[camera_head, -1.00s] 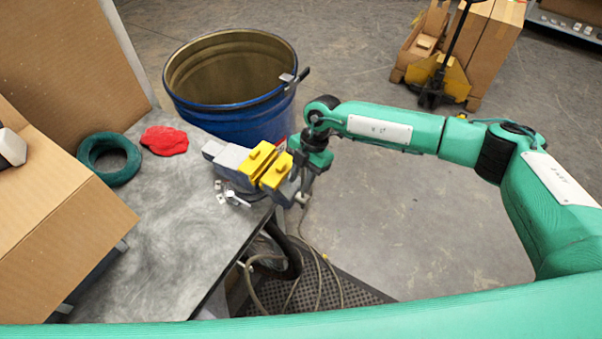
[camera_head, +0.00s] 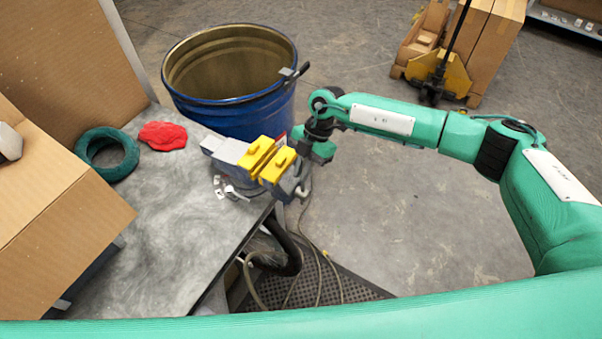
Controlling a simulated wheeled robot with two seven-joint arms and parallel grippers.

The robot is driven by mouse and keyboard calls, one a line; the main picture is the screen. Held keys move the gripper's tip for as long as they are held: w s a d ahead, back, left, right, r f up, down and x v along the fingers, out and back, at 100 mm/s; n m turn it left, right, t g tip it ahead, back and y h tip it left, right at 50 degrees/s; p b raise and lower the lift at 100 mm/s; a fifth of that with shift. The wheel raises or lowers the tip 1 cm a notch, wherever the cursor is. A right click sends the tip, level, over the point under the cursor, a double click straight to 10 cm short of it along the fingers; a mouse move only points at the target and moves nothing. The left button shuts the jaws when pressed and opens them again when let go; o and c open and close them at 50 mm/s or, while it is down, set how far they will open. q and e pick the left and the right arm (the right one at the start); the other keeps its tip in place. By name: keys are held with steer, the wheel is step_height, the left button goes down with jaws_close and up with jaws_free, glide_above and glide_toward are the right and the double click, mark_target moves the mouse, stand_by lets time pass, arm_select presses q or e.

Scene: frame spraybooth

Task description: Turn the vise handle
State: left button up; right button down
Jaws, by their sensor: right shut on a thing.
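The vise (camera_head: 226,151) is grey with two yellow jaw covers (camera_head: 265,160) and sits on the corner of the grey workbench (camera_head: 165,235). Its handle is at the end facing my right arm and is mostly hidden by the gripper and too small to make out clearly. My right gripper (camera_head: 301,186) points down beside the front end of the vise and is shut at the handle. My left gripper is not in view.
A blue drum (camera_head: 235,115) stands behind the vise. A green ring (camera_head: 106,155), a red cloth (camera_head: 163,135) and small metal bits lie on the bench. A cardboard box (camera_head: 60,225) fills the left. Hoses hang below the bench edge over a black mat (camera_head: 335,285).

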steer(key=w+d+f+g+y+b, duration=0.1)
steer(key=w+d+g+y+b, duration=0.2)
steer(key=b, duration=0.6)
steer(key=shift+w+d+f+g+y, duration=0.2)
steer(key=shift+w+f+g+y, duration=0.1)
steer(key=shift+w+g, duration=0.6)
steer(key=c, duration=1.5)
jaws_free()
steer(key=shift+w, duration=0.1)
